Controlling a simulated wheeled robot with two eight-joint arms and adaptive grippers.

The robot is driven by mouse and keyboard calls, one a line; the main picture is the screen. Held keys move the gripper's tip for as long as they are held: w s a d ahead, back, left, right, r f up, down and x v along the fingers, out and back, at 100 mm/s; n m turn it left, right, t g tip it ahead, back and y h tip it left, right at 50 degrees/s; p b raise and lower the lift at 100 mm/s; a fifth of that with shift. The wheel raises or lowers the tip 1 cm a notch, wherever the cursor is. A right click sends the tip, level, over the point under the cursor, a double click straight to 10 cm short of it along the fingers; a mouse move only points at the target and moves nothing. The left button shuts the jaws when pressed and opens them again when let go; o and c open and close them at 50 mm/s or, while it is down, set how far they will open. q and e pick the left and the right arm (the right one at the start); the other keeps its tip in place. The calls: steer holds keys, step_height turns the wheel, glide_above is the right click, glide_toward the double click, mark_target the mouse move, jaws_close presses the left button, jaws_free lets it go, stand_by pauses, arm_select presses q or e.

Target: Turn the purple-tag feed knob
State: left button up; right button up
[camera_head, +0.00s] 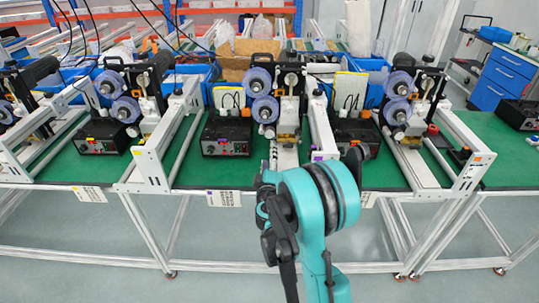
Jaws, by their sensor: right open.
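The black feed control box (226,135) in the middle bay stands on the green bench top, its front panel with small knobs facing me. A small purple tag (209,138) appears at the left of that panel. The knobs are too small to tell apart. My right gripper (266,182) is at the front edge of the bench, to the right of this box and apart from it. It is open and looks empty; my teal arm hides part of it. My left gripper is not in view.
Similar black boxes stand in the left bay (102,137) and the right bay (357,132), the latter partly behind my arm. White rails, blue-purple reels (259,80) and hanging cables surround the boxes. Green bench top is bare in front of the middle box.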

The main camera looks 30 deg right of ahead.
steer(key=shift+w, duration=0.1)
steer(key=n+p, duration=0.2)
steer(key=n, duration=1.1)
glide_toward(269, 135)
steer(key=w, duration=0.1)
steer(key=b+x, duration=0.1)
steer(key=x, duration=0.6)
steer(key=shift+s+d+f+b, duration=0.15)
steer(key=shift+b, duration=0.25)
steer(key=shift+w+d, duration=0.4)
steer(key=shift+w, duration=0.2)
